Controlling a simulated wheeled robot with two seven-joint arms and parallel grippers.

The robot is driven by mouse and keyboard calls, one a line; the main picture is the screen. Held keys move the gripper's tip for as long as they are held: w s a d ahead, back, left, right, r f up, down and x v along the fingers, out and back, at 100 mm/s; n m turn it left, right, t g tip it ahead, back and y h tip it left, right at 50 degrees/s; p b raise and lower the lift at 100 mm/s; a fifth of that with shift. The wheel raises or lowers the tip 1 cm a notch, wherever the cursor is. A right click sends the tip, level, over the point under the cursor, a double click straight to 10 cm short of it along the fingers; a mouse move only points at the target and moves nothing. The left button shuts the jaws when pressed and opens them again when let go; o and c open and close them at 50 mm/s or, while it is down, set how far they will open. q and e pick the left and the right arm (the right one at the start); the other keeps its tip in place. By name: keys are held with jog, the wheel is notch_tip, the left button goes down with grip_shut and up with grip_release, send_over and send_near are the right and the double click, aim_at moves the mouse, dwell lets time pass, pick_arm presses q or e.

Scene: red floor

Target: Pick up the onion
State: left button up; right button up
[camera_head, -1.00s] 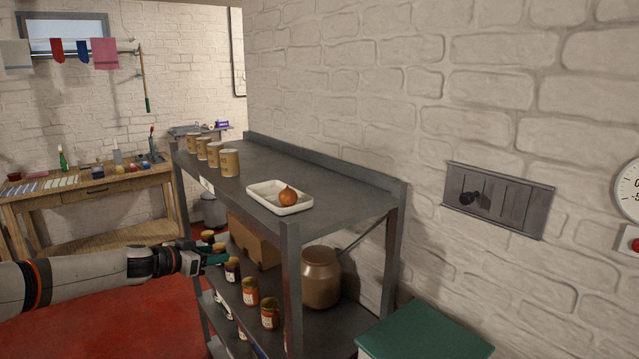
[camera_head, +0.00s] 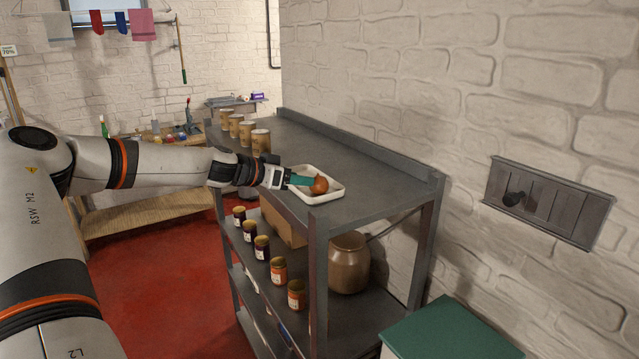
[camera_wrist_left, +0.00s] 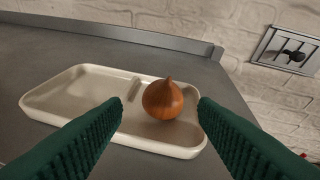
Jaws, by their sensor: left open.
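A brown onion (camera_head: 319,185) sits in the right part of a white tray (camera_head: 331,196) on the top of a grey metal shelf. My left gripper (camera_head: 302,181) reaches in from the left over the tray's edge, right beside the onion. In the left wrist view, the onion (camera_wrist_left: 163,99) stands upright in the tray (camera_wrist_left: 62,89), ahead of and between the two green fingers of my left gripper (camera_wrist_left: 160,122). The fingers are apart and hold nothing. My right gripper is in neither view.
Jars (camera_head: 278,270) and a large brown pot (camera_head: 348,263) stand on the shelf below. A stone wall (camera_head: 400,90) rises behind. The shelf top right of the tray is clear.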

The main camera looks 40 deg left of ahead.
aim_at(315, 193)
pick_arm(q)
jog(key=shift+w+d+f, duration=0.1)
jog(key=shift+w+f, duration=0.1)
jog(key=shift+w, duration=0.2)
jog(key=shift+w+d+f, duration=0.2)
jog(key=shift+w+f, duration=0.25)
jog(key=shift+w, duration=0.15)
jog(key=shift+w+d+f, duration=0.15)
jog(key=shift+w+f, duration=0.25)
jog(key=shift+w, duration=0.15)
jog(key=shift+x, duration=1.2)
jog(key=shift+r, duration=0.1)
jog(key=c, duration=0.7)
